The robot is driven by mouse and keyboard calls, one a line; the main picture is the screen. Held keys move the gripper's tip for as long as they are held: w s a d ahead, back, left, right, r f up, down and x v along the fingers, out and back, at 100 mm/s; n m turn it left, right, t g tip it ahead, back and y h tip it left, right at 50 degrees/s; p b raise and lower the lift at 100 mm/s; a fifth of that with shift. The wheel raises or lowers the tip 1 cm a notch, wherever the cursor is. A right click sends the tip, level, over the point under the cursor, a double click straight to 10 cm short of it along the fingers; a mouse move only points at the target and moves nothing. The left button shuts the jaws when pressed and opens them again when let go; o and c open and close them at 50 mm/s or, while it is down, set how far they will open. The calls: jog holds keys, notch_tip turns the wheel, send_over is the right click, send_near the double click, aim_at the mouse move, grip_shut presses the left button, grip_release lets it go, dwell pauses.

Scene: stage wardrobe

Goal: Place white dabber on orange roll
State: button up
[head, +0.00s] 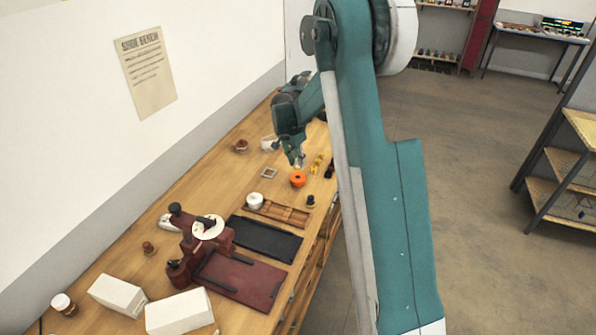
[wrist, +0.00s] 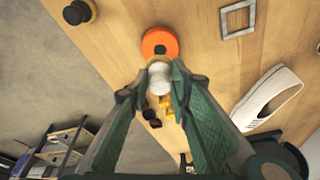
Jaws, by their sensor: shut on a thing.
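The orange roll (head: 298,179) stands on the wooden bench below my gripper (head: 297,161). In the wrist view the orange roll (wrist: 160,42) lies just beyond the fingertips, its top face showing a dark centre. My gripper (wrist: 159,80) is shut on the white dabber (wrist: 159,79), a rounded white piece with a pale yellowish end toward the roll. The dabber overlaps the near edge of the roll in this view; I cannot tell whether they touch. In the head view the dabber is too small to make out clearly.
Near the roll are a grey square frame (head: 269,173), yellow pieces (head: 317,162) and a black knob (head: 311,201). A white shoe (wrist: 268,97) lies to the right in the wrist view. A wooden tray (head: 285,213), black mat (head: 265,239) and red press (head: 192,250) stand nearer the camera.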

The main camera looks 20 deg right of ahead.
aim_at(297, 166)
jog(key=shift+f, duration=0.75)
jog(key=shift+f, duration=1.85)
jog(key=shift+f, duration=0.2)
jog(key=o, duration=0.8)
jog(key=shift+c, duration=0.2)
jog(key=shift+r, duration=0.25)
jog(key=v, duration=1.2)
